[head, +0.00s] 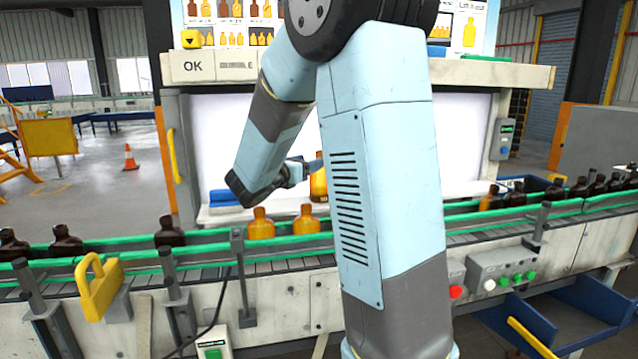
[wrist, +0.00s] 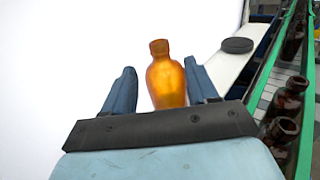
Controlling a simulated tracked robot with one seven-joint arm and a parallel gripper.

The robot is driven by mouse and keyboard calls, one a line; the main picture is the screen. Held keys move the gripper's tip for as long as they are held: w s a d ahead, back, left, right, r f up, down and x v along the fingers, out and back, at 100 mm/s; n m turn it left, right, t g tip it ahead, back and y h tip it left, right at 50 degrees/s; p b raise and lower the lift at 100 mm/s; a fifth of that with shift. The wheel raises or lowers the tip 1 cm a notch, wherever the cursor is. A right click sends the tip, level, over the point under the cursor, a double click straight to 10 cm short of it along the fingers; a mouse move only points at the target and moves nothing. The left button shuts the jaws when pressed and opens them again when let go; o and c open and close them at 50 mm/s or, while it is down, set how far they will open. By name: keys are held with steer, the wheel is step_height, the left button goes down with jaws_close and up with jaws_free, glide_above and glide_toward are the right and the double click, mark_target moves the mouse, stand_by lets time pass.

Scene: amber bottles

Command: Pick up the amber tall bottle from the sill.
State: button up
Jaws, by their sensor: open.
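The amber tall bottle (wrist: 166,82) stands upright between the two blue fingers of my gripper (wrist: 163,88) in the wrist view. A gap shows on each side of the bottle, wider on the left, so the gripper is open around it and not closed on it. In the head view the bottle (head: 319,186) shows only partly beside my gripper (head: 305,170), with my arm hiding its right side. The white sill (wrist: 217,65) runs along the lit panel.
Two amber bottles (head: 261,225) (head: 306,220) stand on the conveyor (head: 210,251) in front of the sill. Dark brown bottles (head: 168,232) stand along it on both sides. A dark round disc (wrist: 237,45) lies on the sill. A blue block (head: 224,197) sits at the sill's left end.

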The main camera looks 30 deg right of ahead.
steer(key=shift+x, duration=3.4)
steer(key=shift+c, duration=0.5)
steer(key=shift+s+a+f, duration=0.1)
jaws_close()
